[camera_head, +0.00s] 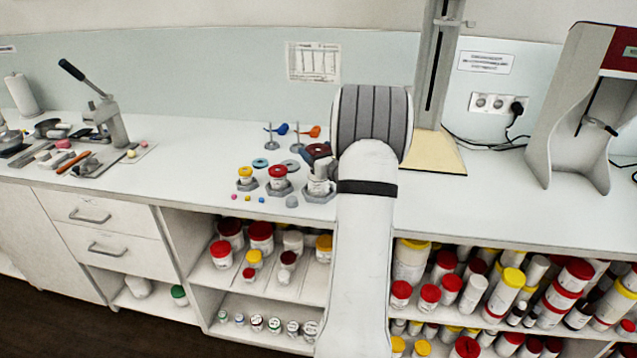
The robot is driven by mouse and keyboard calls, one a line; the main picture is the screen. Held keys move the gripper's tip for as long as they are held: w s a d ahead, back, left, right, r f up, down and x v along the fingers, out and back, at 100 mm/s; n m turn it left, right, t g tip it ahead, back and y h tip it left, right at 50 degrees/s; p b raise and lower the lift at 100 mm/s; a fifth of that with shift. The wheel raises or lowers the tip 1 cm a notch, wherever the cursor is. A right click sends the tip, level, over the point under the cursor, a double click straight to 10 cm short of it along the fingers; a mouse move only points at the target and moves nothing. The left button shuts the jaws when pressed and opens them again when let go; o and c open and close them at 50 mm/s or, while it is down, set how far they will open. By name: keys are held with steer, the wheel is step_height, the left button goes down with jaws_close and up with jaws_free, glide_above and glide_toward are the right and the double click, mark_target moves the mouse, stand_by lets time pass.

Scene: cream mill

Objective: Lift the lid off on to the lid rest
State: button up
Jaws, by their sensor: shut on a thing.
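My gripper (318,151) shows only in part, at the left edge of my own arm, which hides the rest of it. It is shut on a dark red lid, right above a white jar (317,187). The jar stands upright in a grey holder (318,197) on the worktop. I cannot tell whether the lid and the jar still touch. To the left lie a blue-green ring (260,163) and a grey ring (290,165) on the worktop; I cannot tell which is the lid rest.
A red-lidded jar (278,175) and a yellow-lidded jar (245,176) stand in grey holders close by on the left. Blue and orange pieces on thin stands (277,128) are behind. A tall column machine (436,150) stands behind my arm.

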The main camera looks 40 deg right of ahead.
steer(key=shift+s+a+b, duration=0.65)
steer(key=shift+s+a, duration=0.3)
steer(key=shift+a, duration=0.2)
steer(key=shift+s+a+b, duration=0.6)
steer(key=shift+s+a, duration=0.3)
steer(key=shift+a, duration=0.2)
